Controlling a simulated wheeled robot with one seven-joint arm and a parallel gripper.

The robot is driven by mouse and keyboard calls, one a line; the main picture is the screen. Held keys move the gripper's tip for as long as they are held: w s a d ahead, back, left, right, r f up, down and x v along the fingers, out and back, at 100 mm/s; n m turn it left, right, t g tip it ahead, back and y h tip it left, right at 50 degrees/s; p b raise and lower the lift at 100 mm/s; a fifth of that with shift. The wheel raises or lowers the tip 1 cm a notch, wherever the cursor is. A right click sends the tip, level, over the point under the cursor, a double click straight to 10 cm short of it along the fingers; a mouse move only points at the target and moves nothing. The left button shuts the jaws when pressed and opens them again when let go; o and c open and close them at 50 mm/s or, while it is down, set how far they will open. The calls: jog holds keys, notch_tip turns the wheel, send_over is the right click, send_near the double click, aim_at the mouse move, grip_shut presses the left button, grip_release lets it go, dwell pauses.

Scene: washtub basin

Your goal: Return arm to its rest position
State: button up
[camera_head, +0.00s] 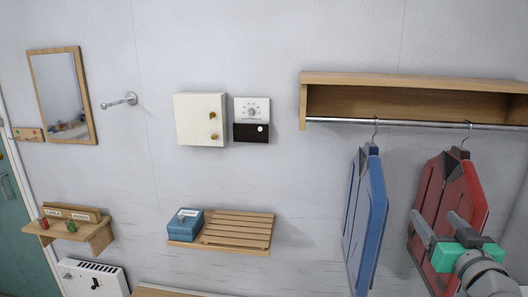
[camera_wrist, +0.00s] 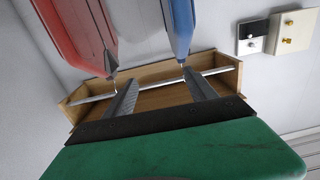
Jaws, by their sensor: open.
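My gripper (camera_head: 434,215) is at the lower right of the head view, in front of the red jacket (camera_head: 445,190). Its two grey fingers stand apart with nothing between them. In the wrist view the open gripper (camera_wrist: 161,80) points toward the wooden shelf (camera_wrist: 150,72) and its rail. I cannot tell whether the gripper touches the red jacket. Part of the jacket's lower right is hidden behind my gripper and wrist.
A blue jacket (camera_head: 366,220) hangs left of the red one on the metal rail (camera_head: 420,124) under the shelf. A slatted wall shelf (camera_head: 235,232) holds a blue box (camera_head: 185,225). A cream cabinet (camera_head: 200,120) and a dial panel (camera_head: 251,112) are on the wall.

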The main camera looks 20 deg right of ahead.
jog(key=w+a+f+n+g+y, duration=0.2)
jog(key=w+a+f+y, duration=0.2)
jog(key=w+a+f, duration=0.5)
jog(key=w+a+f+n+g+y, duration=0.1)
jog(key=w+a+f+g+y, duration=0.15)
jog(key=a+f, duration=0.3)
jog(key=w+a+f+n+g+y, duration=0.1)
jog(key=w+a+f+g+y, duration=0.1)
jog(key=w+a+f, duration=0.35)
jog(key=s+a+f+n+g, duration=0.1)
jog(key=s+a+f+g, duration=0.4)
jog(key=a, duration=0.4)
jog(key=s+a+f+n+g, duration=0.1)
jog(key=s+a+f+g, duration=0.15)
jog(key=s+a, duration=0.5)
jog(key=w+a+f+t+b, duration=0.1)
jog(key=w+a+f+b, duration=0.1)
jog(key=f+b, duration=0.4)
jog(key=w+b, duration=0.1)
jog(key=b, duration=0.3)
jog(key=shift+f+t, duration=0.2)
jog(key=shift+t, duration=0.2)
